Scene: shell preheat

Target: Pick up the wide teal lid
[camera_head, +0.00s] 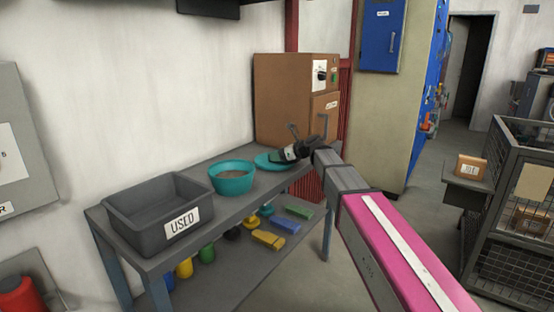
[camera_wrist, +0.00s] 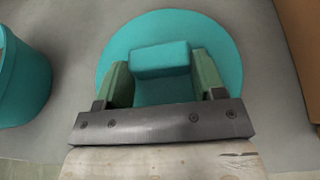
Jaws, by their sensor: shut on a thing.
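The wide teal lid (camera_head: 272,161) is a flat round disc at the right part of the grey bench top, next to a teal bowl (camera_head: 232,177). In the wrist view the lid (camera_wrist: 120,49) fills the middle, with a raised block-shaped handle (camera_wrist: 160,58) on it. My gripper (camera_wrist: 163,75) has its two green fingers on either side of the handle and is shut on it. In the head view my gripper (camera_head: 287,154) reaches the lid from the right. I cannot tell whether the lid touches the bench. The handle is hidden in the head view.
A grey bin labelled USED (camera_head: 150,237) stands at the bench's left end. A brown cabinet (camera_head: 283,100) stands behind the lid. The bowl's rim (camera_wrist: 22,60) is close left of the lid. Several coloured items lie on the lower shelf (camera_head: 225,275). A wire cage (camera_head: 510,240) stands at the right.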

